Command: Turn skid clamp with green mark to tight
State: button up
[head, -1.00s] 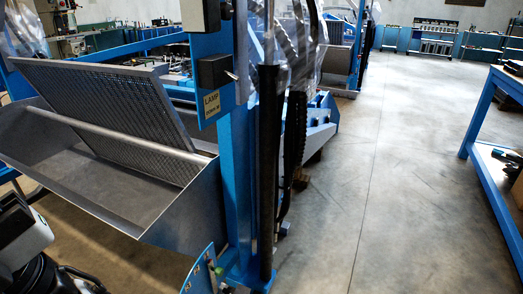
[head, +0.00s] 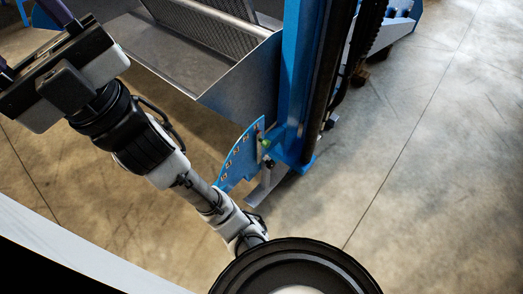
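The skid clamp (head: 265,143) with the green mark shows in the head view at the foot of the blue post. It sits beside a blue curved plate (head: 238,160) with several small pale labels; their lettering is too small to read. A dark knob-like part (head: 269,163) is just below the green mark. My gripper (head: 28,42) is at the upper left, well apart from the clamp. Its two purple fingers are spread apart with nothing seen between them, and their tips are partly cut off by the picture edge.
A grey metal trough (head: 236,75) with a perforated screen stands behind the clamp. The blue post (head: 298,80) and a black column (head: 330,60) rise right of it. The concrete floor (head: 430,150) at the right is clear.

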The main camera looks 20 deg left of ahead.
aim_at(270, 165)
jog(key=u, duration=0.65)
jog(key=z, duration=0.25)
jog(key=l+u, duration=0.45)
jog(key=l, duration=0.45)
jog(key=i+j+z, duration=0.1)
jog(key=z, duration=0.15)
jog(key=i+j, duration=0.15)
jog(key=j, duration=0.15)
jog(key=i+j, duration=0.15)
jog(key=j+z, duration=0.05)
jog(key=j, duration=0.05)
